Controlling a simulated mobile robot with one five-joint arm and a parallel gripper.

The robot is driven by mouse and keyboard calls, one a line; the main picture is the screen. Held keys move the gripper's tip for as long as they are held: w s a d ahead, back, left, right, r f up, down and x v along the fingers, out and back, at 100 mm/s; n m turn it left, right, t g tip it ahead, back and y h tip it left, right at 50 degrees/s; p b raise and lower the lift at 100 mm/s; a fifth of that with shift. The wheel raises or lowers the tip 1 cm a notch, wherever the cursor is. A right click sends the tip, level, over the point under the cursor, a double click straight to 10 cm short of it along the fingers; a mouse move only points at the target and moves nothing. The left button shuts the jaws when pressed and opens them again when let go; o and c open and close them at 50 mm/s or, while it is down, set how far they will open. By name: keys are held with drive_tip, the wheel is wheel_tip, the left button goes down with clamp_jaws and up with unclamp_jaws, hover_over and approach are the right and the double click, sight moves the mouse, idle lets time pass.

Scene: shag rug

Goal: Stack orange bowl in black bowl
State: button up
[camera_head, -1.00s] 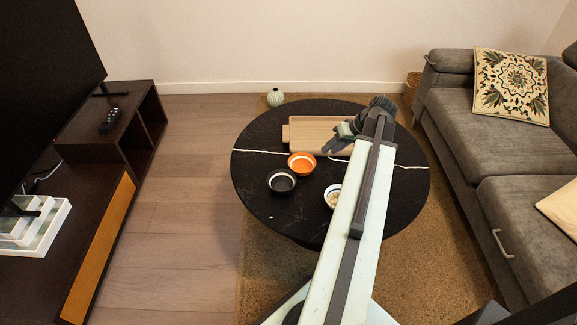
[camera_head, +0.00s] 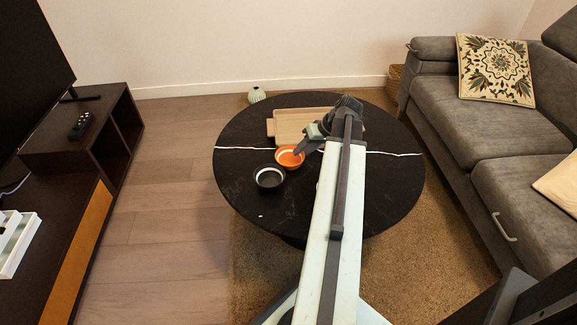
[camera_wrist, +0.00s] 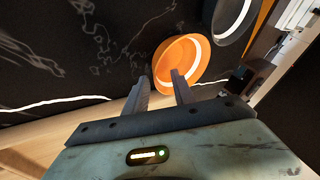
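The orange bowl (camera_head: 287,158) stands on the round black table, right behind the black bowl (camera_head: 269,178). In the wrist view the orange bowl (camera_wrist: 180,62) lies just beyond my fingers, and the black bowl (camera_wrist: 228,18) is past it at the top. My gripper (camera_head: 304,148) is at the right side of the orange bowl in the head view. In the wrist view my gripper (camera_wrist: 158,84) has its two fingers apart with nothing between them. One fingertip overlaps the orange bowl's near edge in the picture; I cannot tell whether they touch.
A wooden tray (camera_head: 290,124) lies on the table (camera_head: 385,190) behind the bowls. A small green vase (camera_head: 257,95) stands beyond the table. A grey sofa (camera_head: 470,140) is to the right and a TV cabinet (camera_head: 75,200) to the left. The table's front left is mostly clear.

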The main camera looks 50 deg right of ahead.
drive_tip(key=shift+b+x, duration=0.3)
drive_tip(key=shift+x, duration=0.7)
drive_tip(key=shift+s+r, duration=0.15)
clamp_jaws()
idle(0.4)
